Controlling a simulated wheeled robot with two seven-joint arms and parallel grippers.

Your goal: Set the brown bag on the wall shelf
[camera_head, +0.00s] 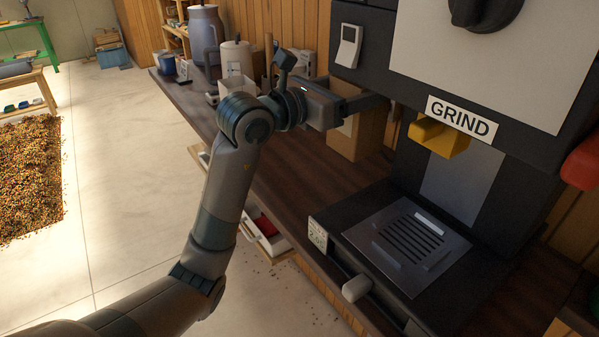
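A brown bag (352,139) with a pale label stands upright on the dark wooden counter (317,187), left of the grinder. My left arm comes in from the lower left, and its gripper (372,103) is at the upper part of the bag, pointing right. The gripper covers part of the bag. I cannot tell whether the fingers touch it or how far apart they are. My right gripper is not in view. I cannot clearly make out a wall shelf; a small wooden rack (177,27) stands at the back by the wall.
The large black grinder (375,238) with a GRIND sign (459,116) and yellow spout (438,138) fills the right side. A grey jug (204,35) and a white canister (236,58) stand farther back on the counter. An open drawer (268,232) juts out below.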

